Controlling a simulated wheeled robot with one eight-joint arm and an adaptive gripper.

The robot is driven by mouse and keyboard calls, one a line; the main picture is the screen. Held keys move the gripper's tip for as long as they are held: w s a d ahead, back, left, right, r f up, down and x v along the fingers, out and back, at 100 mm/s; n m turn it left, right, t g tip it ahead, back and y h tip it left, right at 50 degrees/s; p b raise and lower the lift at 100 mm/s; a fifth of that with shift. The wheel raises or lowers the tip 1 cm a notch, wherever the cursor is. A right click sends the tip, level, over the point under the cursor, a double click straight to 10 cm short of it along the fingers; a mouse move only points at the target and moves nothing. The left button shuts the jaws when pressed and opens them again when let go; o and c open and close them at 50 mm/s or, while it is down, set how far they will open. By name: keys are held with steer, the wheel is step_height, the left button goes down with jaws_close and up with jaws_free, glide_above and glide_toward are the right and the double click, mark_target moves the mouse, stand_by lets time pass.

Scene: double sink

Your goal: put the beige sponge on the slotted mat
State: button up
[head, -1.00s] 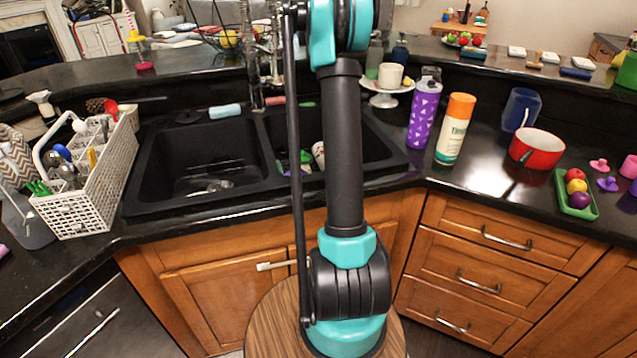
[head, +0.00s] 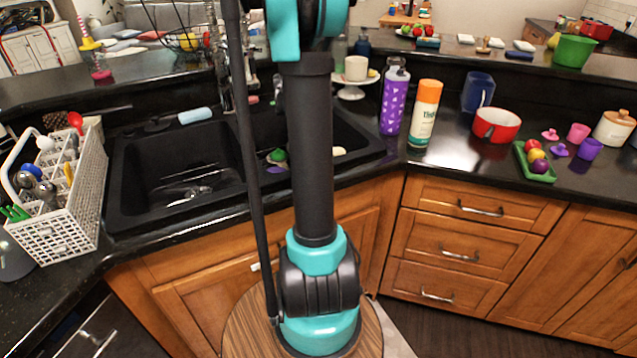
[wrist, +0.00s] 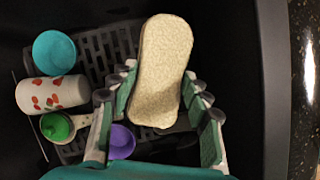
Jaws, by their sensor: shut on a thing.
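The beige sponge (wrist: 162,70) is an oblong pad between the fingers of my gripper (wrist: 160,92) in the wrist view. The fingers are shut on its sides, and its far end sticks out beyond them. The dark slotted mat (wrist: 97,48) lies below on the floor of the right sink basin, partly covered by the sponge and dishes. I cannot tell how high the sponge is above the mat. In the head view my arm hides the gripper and much of the right basin; a small pale item (head: 339,151) there is too small to identify.
On or beside the mat are a teal bowl (wrist: 54,53), a white cup with red marks (wrist: 52,94), a green item (wrist: 57,126) and a purple cup (wrist: 121,141). The basin's right wall (wrist: 272,90) is close. A white utensil basket (head: 62,215) stands left of the sink.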

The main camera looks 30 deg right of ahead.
step_height(320, 180, down, 15)
steer(key=shift+r, duration=0.2)
stand_by(0.3)
steer(key=shift+f, duration=0.2)
steer(key=o, duration=0.9)
steer(key=shift+c, duration=0.2)
steer(key=v, duration=1.2)
steer(key=shift+w+r, duration=0.1)
steer(key=shift+r, duration=0.15)
